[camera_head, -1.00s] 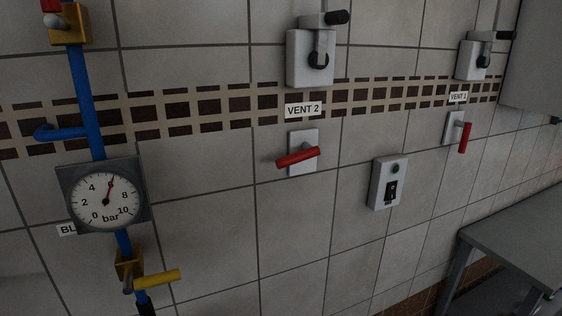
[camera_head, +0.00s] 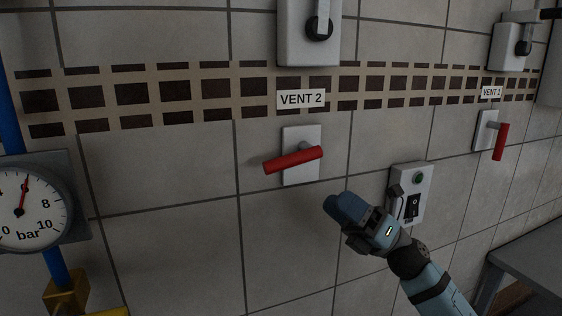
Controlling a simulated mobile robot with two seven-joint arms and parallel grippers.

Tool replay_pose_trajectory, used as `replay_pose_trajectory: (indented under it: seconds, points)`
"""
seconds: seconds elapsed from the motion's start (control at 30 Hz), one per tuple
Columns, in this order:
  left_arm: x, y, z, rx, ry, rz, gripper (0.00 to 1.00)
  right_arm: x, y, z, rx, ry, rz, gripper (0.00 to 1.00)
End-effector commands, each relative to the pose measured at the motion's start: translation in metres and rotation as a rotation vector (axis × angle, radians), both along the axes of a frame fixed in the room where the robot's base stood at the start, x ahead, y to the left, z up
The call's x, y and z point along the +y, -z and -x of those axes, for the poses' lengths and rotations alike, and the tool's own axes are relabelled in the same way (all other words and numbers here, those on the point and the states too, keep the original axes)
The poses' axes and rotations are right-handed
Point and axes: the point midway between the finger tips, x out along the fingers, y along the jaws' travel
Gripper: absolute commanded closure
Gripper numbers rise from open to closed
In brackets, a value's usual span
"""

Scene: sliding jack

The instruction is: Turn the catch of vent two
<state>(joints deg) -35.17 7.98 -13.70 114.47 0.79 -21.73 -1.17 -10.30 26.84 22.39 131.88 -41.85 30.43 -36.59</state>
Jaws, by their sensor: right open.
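The catch of vent two is a red handle (camera_head: 293,160) on a pale wall plate (camera_head: 301,173), below the VENT 2 label (camera_head: 301,99). The handle lies almost level, its right end tilted slightly up. My right gripper (camera_head: 338,206) is below and to the right of the handle, open and apart from it. Its fingers point up and left and nothing shows between them. My left gripper is out of view.
A switch box (camera_head: 412,194) with a green button is on the wall just behind my right arm. The vent 1 red handle (camera_head: 500,141) hangs upright at right. A pressure gauge (camera_head: 28,203) on a blue pipe is at left. A grey table (camera_head: 545,250) stands at lower right.

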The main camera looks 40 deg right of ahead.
Motion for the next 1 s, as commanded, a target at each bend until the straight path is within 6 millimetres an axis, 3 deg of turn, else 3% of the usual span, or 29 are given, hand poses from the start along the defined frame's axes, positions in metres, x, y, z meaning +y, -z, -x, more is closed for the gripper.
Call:
replay_pose_trajectory:
  seconds: [0.3,0.5,0.7,1.0]
  points:
    - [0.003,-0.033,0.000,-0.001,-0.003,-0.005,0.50,0.035,-0.045,-0.040,0.000,-0.003,-0.002,0.49]
    - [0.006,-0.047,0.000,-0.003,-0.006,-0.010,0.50,0.054,-0.065,-0.062,0.002,-0.004,-0.005,0.49]
    - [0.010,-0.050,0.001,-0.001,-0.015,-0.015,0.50,0.065,-0.074,-0.074,0.003,-0.002,-0.005,0.49]
    - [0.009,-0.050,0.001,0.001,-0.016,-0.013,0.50,0.067,-0.074,-0.076,0.004,-0.001,-0.005,0.49]
